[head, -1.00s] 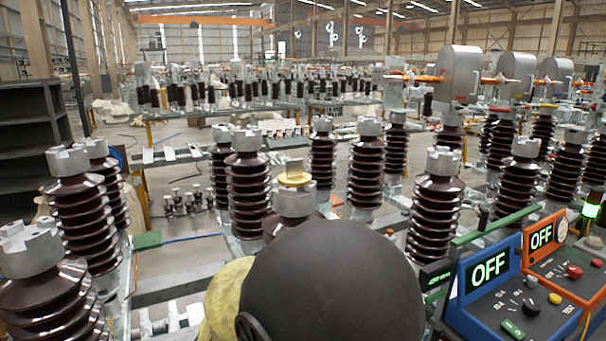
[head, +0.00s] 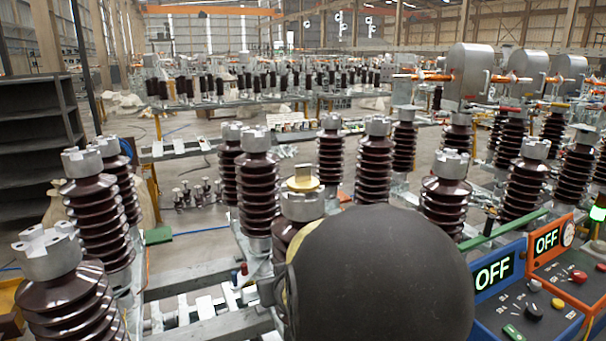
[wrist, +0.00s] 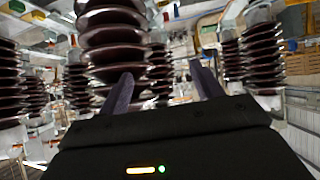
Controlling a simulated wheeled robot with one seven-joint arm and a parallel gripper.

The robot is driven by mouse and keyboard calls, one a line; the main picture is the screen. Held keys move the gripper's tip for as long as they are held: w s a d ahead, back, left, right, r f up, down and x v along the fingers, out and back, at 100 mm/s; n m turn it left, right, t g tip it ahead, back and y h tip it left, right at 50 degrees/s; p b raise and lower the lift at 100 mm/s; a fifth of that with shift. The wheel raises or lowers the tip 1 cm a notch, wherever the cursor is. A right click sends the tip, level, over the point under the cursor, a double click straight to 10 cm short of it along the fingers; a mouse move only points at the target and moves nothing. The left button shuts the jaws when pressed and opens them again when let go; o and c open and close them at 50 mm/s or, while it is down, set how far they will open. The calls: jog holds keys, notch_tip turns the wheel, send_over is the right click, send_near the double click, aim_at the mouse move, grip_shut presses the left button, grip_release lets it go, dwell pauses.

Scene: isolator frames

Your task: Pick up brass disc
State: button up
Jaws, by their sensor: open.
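The brass disc (head: 303,183) lies on top of the metal cap of a brown ribbed insulator (head: 287,235) near the middle of the head view. My dark rounded arm link covers the lower part of this insulator. My gripper shows only in the wrist view (wrist: 160,90), with its two fingers apart and nothing between them. A brown ribbed insulator (wrist: 112,40) stands beyond the left finger. The disc cannot be made out in the wrist view.
Several other insulators with notched metal caps (head: 257,140) stand close around. At the lower right are a blue control box (head: 500,290) and an orange one (head: 550,255), both reading OFF. A dark shelf (head: 38,140) stands at the left. Steel beams (head: 190,280) run low between the insulators.

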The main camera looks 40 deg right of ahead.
jog(key=s+d+r+t+p, duration=0.1)
jog(key=s+d+r+t, duration=0.1)
jog(key=r, duration=0.4)
jog(key=s+d+r+t+p, duration=0.2)
jog(key=d+r, duration=0.3)
jog(key=r, duration=0.2)
jog(key=s+d+r+t+p, duration=0.1)
jog(key=s+d+r+t, duration=0.1)
jog(key=r, duration=0.5)
jog(key=shift+s+d+n+t, duration=0.35)
jog(key=shift+d+t, duration=0.25)
jog(key=shift+d, duration=0.5)
jog(key=p, duration=0.4)
send_near(304, 167)
jog(key=x, duration=0.3)
jog(key=shift+w+a+r, duration=0.1)
jog(key=shift+w, duration=0.2)
jog(key=shift+w+r+p, duration=0.1)
jog(key=shift+w+p, duration=0.3)
jog(key=shift+p, duration=0.05)
jog(key=shift+p+x, duration=1.2)
jog(key=shift+x, duration=1.1)
jog(key=shift+s+d, duration=0.1)
jog(key=shift+d, duration=0.1)
